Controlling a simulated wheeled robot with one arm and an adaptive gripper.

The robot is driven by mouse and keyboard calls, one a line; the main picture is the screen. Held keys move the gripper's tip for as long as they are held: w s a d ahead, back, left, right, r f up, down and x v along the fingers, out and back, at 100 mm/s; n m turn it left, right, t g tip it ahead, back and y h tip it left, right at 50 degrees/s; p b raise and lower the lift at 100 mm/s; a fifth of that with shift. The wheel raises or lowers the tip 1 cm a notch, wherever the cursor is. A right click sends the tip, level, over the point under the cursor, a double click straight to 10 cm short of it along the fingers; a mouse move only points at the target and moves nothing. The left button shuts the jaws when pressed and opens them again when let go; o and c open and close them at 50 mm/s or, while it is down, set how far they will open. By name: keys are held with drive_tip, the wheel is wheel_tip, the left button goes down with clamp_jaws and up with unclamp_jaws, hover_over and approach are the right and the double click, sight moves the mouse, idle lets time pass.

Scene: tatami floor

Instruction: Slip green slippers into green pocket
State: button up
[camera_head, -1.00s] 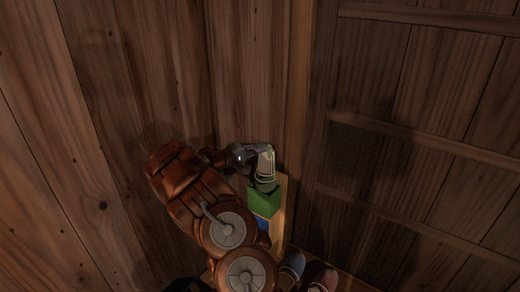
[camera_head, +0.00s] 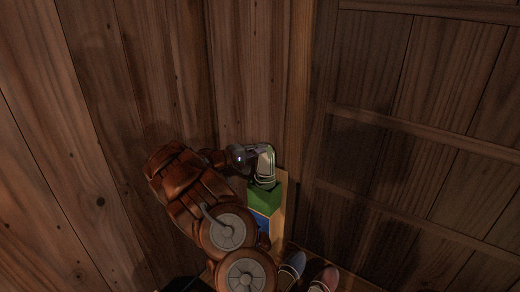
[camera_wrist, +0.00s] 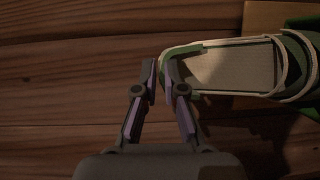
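The green slippers (camera_head: 265,168) are upright at the top of the rack, pale soles and white-edged straps showing, toe end in the mouth of the green pocket (camera_head: 264,196). In the wrist view the slippers (camera_wrist: 235,68) lie to the right, heel towards my fingers. I cannot tell there whether both slippers overlap. My gripper (camera_head: 262,152) is at their heel end. In the wrist view its two fingers (camera_wrist: 161,80) are close together on either side of the heel rim, with the rim in the narrow gap. How deep the toes sit is hidden.
A wooden rack (camera_head: 281,195) carries the pockets, with a blue pocket (camera_head: 262,223) below the green one, partly behind my arm. A blue slipper (camera_head: 293,265) and a red slipper (camera_head: 326,279) are at the bottom. Plank walls (camera_head: 250,70) stand close around.

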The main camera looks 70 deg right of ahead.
drive_tip(key=o, duration=0.5)
drive_tip(key=shift+c, duration=0.2)
drive_tip(key=shift+a, duration=0.1)
drive_tip(key=v, duration=1.1)
drive_tip(key=shift+w+a, duration=0.3)
